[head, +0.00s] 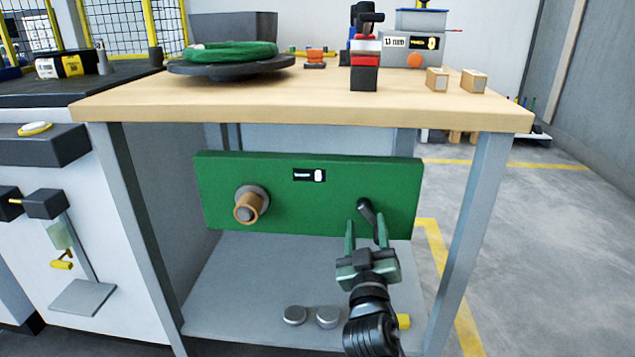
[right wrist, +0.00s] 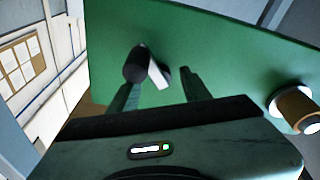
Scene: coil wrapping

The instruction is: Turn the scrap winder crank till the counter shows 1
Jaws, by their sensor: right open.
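The scrap winder is a green panel (head: 310,200) fixed under the wooden table top. A small counter (head: 309,175) sits near its top edge; its digit is too small to read surely. A copper-coloured spool (head: 248,206) sticks out at the panel's left. The crank (head: 367,211) is at the panel's right, with a dark handle. My right gripper (head: 366,237) is open just below and in front of the crank. In the right wrist view the crank handle (right wrist: 136,66) shows near the tip of the left finger, with the pale crank arm beside it. Contact cannot be told. My left gripper is not in view.
The wooden table top (head: 150,108) holds a dark turntable (head: 230,70) with a green coil (head: 228,51). Two grey round pieces (head: 311,316) lie on the lower shelf (head: 250,275). Grey table legs (head: 470,235) stand on both sides of the panel.

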